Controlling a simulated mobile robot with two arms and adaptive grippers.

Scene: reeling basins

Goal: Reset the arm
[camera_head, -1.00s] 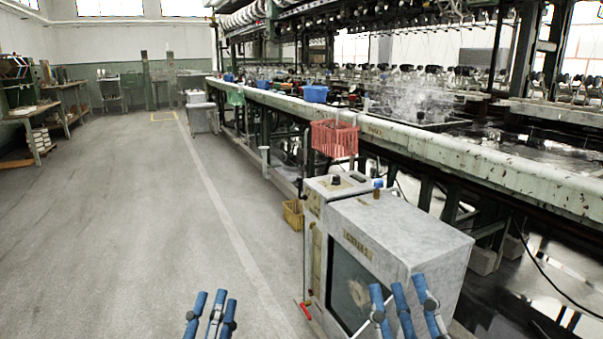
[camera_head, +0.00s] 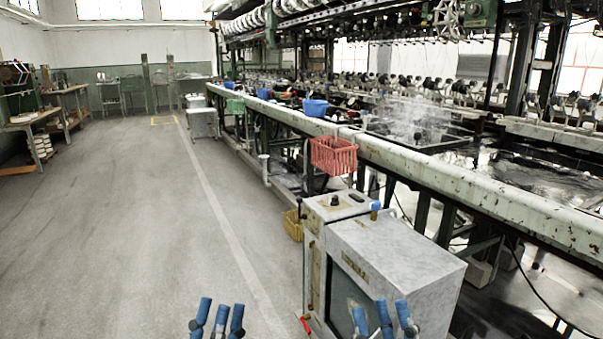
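My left gripper (camera_head: 217,318) shows at the bottom edge, left of centre, over the grey floor. Its blue fingers point up and stand apart, with nothing between them. My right gripper (camera_head: 384,318) shows at the bottom edge, right of centre, in front of the grey cabinet (camera_head: 395,265). Its blue fingers are also spread, and I see nothing held in them. The rest of both arms is cut off by the frame's lower edge.
A small blue-capped bottle (camera_head: 375,211) stands on the cabinet. A red basket (camera_head: 334,156) hangs at the long bench (camera_head: 440,178), and a yellow basket (camera_head: 293,225) sits low behind the cabinet. The floor (camera_head: 110,230) on the left is clear.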

